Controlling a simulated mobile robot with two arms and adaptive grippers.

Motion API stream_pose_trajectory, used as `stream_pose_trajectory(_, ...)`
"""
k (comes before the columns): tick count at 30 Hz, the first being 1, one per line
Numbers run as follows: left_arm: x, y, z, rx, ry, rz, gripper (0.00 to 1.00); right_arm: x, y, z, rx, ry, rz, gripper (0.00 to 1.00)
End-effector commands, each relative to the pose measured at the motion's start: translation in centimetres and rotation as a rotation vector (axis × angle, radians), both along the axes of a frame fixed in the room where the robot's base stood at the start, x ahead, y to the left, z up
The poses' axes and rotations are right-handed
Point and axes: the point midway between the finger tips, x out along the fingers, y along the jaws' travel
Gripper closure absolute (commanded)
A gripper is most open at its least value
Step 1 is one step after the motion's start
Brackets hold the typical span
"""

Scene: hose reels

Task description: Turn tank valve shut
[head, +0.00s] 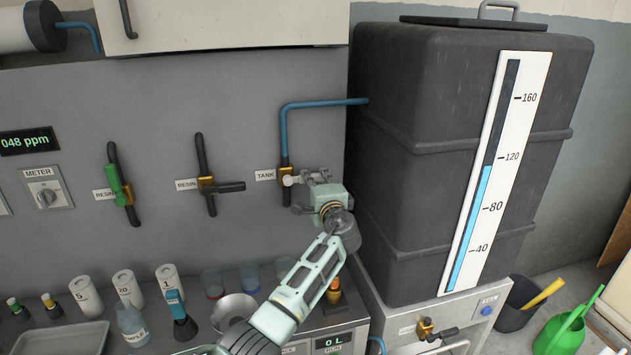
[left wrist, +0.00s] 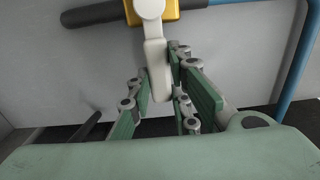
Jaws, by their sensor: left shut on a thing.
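The tank valve has a brass body (head: 285,171) on a vertical pipe beside the TANK label (head: 265,175). Its white lever (head: 291,180) sticks out to the right, across the pipe. In the left wrist view the white lever (left wrist: 156,62) hangs from the brass body (left wrist: 150,13), square to the pipe. My left gripper (head: 306,179) is at the lever from the right. Its green fingers are on both sides of the lever's end in the left wrist view (left wrist: 160,88), shut on it. My right gripper is not in view.
The dark tank (head: 430,170) with a level gauge (head: 495,175) stands close right of my left gripper. Two RESIN valves, one with a green handle (head: 120,188) and one with a dark handle (head: 229,187), are to the left. Bottles and cups crowd the counter below.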

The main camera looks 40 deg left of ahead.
Motion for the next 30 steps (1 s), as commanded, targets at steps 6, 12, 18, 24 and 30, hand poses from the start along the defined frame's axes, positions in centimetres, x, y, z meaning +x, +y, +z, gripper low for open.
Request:
stream_pose_trajectory(6,0.0,-0.1,-0.3,0.001,0.007,-0.001,0.66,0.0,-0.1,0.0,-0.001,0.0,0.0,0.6)
stream_pose_trajectory(12,0.0,0.0,-0.2,0.0,0.004,0.0,0.62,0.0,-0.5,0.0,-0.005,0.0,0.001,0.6)
stream_pose_trajectory(18,-0.1,-0.2,-0.1,0.001,0.002,-0.001,0.62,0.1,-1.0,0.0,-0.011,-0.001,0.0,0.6)
stream_pose_trajectory(24,-1.6,-1.9,-0.2,-0.001,0.002,-0.003,0.62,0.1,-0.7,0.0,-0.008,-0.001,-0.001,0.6)
stream_pose_trajectory(30,-4.3,-5.2,-0.3,-0.002,0.003,-0.003,0.62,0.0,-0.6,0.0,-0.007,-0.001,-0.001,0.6)
